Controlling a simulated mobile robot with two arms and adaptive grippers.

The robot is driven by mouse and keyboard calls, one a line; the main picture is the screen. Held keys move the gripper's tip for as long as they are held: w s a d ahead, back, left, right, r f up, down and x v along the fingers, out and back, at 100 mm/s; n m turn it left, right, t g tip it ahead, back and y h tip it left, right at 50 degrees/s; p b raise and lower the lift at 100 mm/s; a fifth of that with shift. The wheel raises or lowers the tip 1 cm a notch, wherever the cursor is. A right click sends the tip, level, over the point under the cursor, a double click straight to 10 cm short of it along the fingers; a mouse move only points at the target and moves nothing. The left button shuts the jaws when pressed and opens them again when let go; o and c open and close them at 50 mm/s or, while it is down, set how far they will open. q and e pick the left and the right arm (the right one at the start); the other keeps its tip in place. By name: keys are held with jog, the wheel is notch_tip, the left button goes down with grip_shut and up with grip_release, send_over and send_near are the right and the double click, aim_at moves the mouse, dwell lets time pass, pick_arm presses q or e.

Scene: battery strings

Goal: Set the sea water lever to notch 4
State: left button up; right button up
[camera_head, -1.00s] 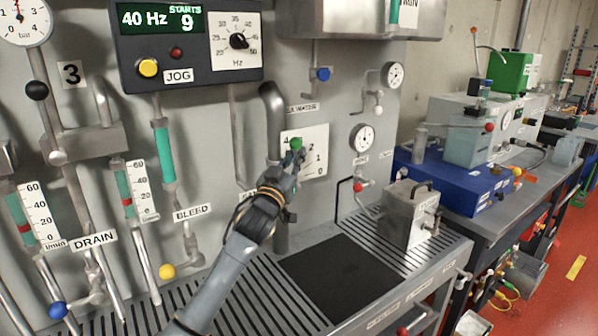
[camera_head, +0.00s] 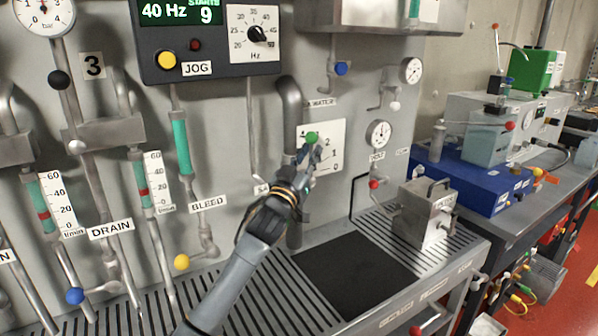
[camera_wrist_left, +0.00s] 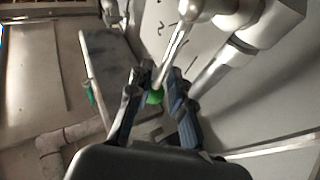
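The sea water lever ends in a green knob (camera_head: 312,137) in front of a white notch plate (camera_head: 334,163) marked with numbers. The knob is at the upper left of the plate, just right of the number 4. My left gripper (camera_head: 308,152) is right at the knob, its fingers just below it. In the left wrist view the green knob (camera_wrist_left: 154,97) and the end of the silver lever rod (camera_wrist_left: 177,48) lie between the fingers of my left gripper (camera_wrist_left: 154,90). The fingers are close around the knob; whether they press on it is unclear. My right gripper is not visible.
A pipe (camera_head: 290,105) runs down the panel left of the plate. A grey metal box (camera_head: 424,212) with a handle stands on the slatted bench at the right, beside a black mat (camera_head: 350,275). A gauge (camera_head: 378,134) and a red-knobbed valve (camera_head: 374,184) are right of the plate.

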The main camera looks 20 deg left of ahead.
pick_arm(q)
jog(key=v, duration=1)
jog(key=shift+s, duration=0.4)
jog(key=shift+f, duration=0.15)
